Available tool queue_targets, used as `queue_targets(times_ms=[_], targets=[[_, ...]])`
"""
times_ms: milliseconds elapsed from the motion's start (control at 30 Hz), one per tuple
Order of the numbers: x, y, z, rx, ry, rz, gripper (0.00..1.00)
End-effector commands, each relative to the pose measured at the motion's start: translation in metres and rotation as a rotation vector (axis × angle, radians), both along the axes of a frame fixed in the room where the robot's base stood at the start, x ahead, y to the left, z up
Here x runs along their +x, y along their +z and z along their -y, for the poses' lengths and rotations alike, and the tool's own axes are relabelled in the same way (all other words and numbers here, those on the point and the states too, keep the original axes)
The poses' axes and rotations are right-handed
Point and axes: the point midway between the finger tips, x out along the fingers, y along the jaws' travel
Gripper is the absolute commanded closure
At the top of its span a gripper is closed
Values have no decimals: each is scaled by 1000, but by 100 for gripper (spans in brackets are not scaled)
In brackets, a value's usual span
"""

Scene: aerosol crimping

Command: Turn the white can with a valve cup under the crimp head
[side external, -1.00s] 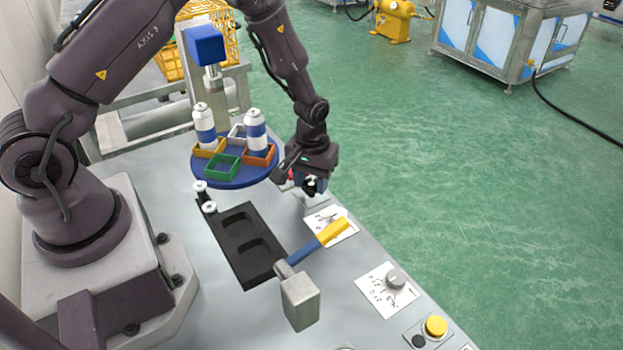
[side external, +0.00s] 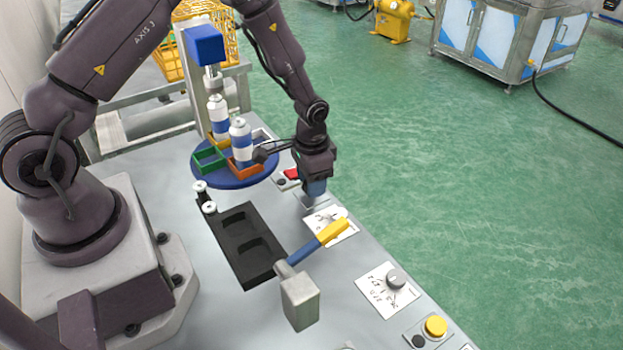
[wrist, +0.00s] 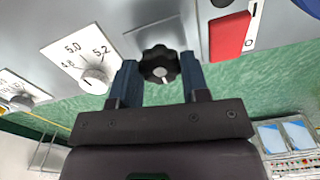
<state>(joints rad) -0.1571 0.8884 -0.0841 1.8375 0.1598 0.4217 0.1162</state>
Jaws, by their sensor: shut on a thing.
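My gripper (side external: 315,187) is at the bench's right edge, to the right of the blue turntable (side external: 236,184). In the wrist view its two blue fingers (wrist: 158,75) are shut on a black star-shaped knob (wrist: 158,62). The knob is hidden in the side view. The rear can (side external: 218,115) is near the yellow tray, just below the spindle of the blue crimp head (side external: 206,45). The front can (side external: 240,142) stands in the orange tray (side external: 246,168). I cannot tell which can has a valve cup.
A green tray (side external: 208,160) on the turntable looks empty. A black fixture (side external: 245,243) and a hammer-like tool with a yellow handle (side external: 333,231) lie in front. A red switch (wrist: 230,36) and a dial (wrist: 95,78) are beside the knob.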

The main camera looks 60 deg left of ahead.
Motion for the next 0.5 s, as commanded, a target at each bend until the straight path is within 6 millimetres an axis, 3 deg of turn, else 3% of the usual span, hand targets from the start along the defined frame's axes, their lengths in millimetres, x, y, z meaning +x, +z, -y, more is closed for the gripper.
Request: queue_targets(times_ms=[500], targets=[[0, 1, 0, 0, -39, -2, 82]])
